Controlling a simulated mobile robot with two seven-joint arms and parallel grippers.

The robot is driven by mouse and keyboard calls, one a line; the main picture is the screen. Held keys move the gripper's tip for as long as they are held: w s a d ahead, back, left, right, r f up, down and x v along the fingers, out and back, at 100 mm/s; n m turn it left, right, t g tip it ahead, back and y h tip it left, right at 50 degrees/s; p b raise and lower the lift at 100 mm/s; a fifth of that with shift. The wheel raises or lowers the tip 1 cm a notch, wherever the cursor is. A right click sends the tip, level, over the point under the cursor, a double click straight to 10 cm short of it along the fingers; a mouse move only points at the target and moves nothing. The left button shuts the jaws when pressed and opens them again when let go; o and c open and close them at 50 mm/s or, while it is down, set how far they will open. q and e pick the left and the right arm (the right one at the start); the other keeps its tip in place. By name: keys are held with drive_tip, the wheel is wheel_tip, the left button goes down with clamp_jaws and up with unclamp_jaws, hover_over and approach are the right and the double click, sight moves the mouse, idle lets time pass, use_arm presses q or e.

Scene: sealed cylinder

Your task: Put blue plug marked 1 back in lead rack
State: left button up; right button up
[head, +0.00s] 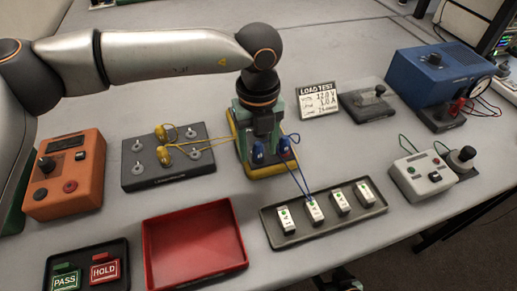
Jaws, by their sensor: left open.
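Two blue plugs sit on a green-and-yellow unit (243,150) at the centre: a left blue plug (257,151) and a right blue plug (284,146). Their number marks are too small to read. Blue leads run from them to the white modules. My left gripper (264,136) is open, pointing down just above and behind the plugs; its fingertips are partly hidden, and I cannot tell whether they touch a plug. The dark grey rack (152,182) stands to the left with several pegs and two yellow plugs (163,142). A dark part at the bottom edge looks like my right gripper (342,281).
A red tray (195,262) lies empty in front. A grey tray (325,228) holds several white modules. An orange box (65,178) stands left; a blue supply (437,78) and a white box (420,176) stand right. Yellow leads cross from rack to unit.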

sight(258, 143)
use_arm(q)
drive_tip(key=shift+b, duration=0.3)
idle(0.5)
clamp_jaws()
idle(0.6)
drive_tip(key=shift+r, duration=0.15)
idle(0.9)
drive_tip(key=shift+r+p, duration=1.3)
drive_tip(key=shift+r, duration=1.6)
